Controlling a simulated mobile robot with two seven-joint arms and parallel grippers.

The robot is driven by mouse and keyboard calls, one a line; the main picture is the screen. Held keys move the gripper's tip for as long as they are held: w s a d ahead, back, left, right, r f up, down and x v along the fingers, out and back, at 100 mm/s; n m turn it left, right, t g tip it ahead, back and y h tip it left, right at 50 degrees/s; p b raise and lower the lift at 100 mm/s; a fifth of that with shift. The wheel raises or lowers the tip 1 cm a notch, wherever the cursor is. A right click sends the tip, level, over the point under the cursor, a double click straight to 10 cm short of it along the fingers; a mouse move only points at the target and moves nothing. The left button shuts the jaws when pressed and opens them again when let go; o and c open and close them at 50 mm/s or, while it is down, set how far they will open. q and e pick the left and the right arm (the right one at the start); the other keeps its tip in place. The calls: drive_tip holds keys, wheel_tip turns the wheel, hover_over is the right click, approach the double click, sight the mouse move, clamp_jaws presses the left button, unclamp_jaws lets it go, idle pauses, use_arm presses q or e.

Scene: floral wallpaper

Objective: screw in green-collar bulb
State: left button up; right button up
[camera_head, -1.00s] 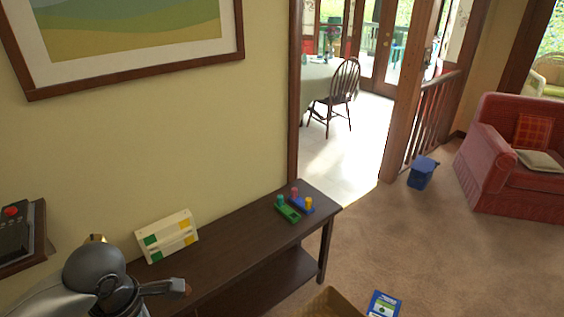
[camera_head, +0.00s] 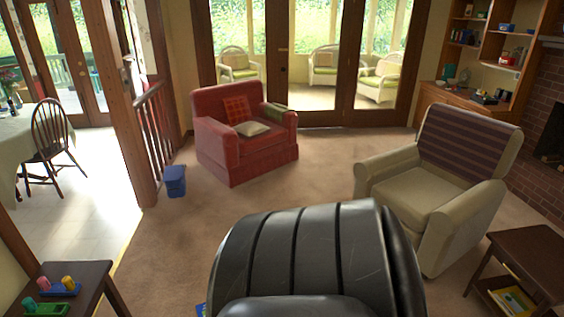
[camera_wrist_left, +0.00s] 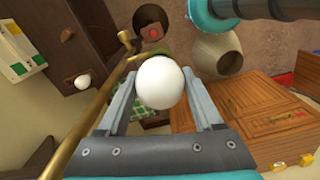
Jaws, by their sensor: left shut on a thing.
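In the left wrist view, a round white bulb (camera_wrist_left: 161,86) sits between the two fingers of my left gripper (camera_wrist_left: 159,80), which is shut on it. A second white round thing (camera_wrist_left: 83,82) is farther left on a dark surface. A white panel with green and yellow patches (camera_wrist_left: 22,48) is at the left edge. My right gripper is not in view.
A brass rod (camera_wrist_left: 88,108) runs close beside my left gripper. In the head view, a green block (camera_head: 45,307) and a blue block with coloured pegs (camera_head: 62,291) stand on the dark table (camera_head: 92,279). A red armchair (camera_head: 240,150) and beige armchair (camera_head: 415,190) leave open carpet between.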

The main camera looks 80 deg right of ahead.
use_arm(q)
drive_tip(key=shift+c, duration=0.7)
drive_tip(key=o, duration=1.4)
drive_tip(key=shift+o, duration=0.2)
